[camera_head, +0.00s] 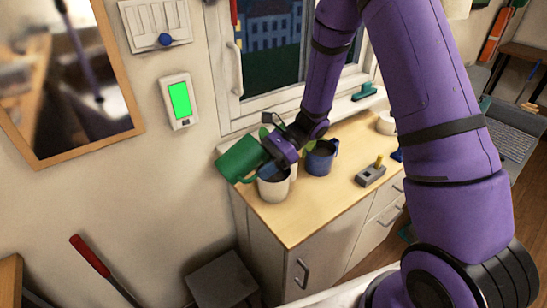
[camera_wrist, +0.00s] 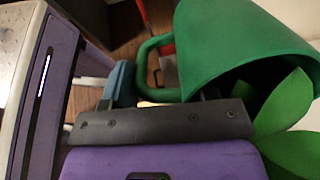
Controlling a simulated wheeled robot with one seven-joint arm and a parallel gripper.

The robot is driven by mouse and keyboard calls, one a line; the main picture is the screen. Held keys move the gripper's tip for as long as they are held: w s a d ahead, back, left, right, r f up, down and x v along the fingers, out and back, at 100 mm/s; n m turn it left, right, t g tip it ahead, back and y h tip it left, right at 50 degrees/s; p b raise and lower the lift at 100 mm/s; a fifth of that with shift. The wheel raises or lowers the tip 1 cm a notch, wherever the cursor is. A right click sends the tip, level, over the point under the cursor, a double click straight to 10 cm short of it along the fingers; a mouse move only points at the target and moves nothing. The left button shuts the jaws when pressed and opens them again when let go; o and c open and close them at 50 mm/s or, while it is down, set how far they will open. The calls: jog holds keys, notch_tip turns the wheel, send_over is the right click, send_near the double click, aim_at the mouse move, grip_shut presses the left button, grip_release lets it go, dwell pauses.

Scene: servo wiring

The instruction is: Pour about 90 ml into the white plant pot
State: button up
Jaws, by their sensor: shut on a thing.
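The jug is tilted, at the upper left of the white plant pot (camera_head: 273,189). In the wrist view the mouth of the jug (camera_wrist: 230,45) is turned toward green leaves (camera_wrist: 285,100). The pot stands on the left end of the wooden cabinet top, its upper part partly hidden by my gripper and the jug. I cannot make out any water stream or the water level.
A blue pot (camera_head: 320,160) stands close to the right of the white pot. A grey block with a yellow peg (camera_head: 371,173) lies farther right on the cabinet top (camera_head: 312,205). A window (camera_head: 262,60) and wall are behind. The cabinet's front right top is clear.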

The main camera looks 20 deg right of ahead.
aim_at(248, 181)
jog(key=shift+s+a+f+t+h, duration=0.1)
jog(key=shift+a+f+t+h, duration=0.2)
jog(key=shift+h, duration=0.5)
jog(key=shift+f+t+h, duration=0.1)
jog(key=shift+f+h, duration=0.35)
jog(key=shift+h, duration=0.35)
jog(key=shift+s+a+f+t+h, duration=0.1)
jog(key=shift+a+f+t+h, duration=0.2)
jog(key=shift+h, duration=0.5)
jog(key=shift+d, duration=0.15)
jog(key=shift+s+a+f+t+h, duration=0.15)
jog(key=shift+a+f+h, duration=0.35)
jog(key=shift+a+h, duration=0.35)
jog(key=shift+s+a+f+t+h, duration=0.15)
jog(key=shift+a+f+h, duration=0.3)
jog(key=shift+a+h, duration=0.4)
jog(key=shift+s+a+f+t+h, duration=0.15)
jog(key=shift+a+f+h, duration=0.35)
jog(key=shift+h, duration=0.45)
jog(key=shift+s+a+f+t+h, duration=0.15)
jog(key=shift+a+f+h, duration=0.3)
jog(key=shift+h, duration=0.5)
jog(key=shift+a+r, duration=0.1)
jog(key=shift+a, duration=0.05)
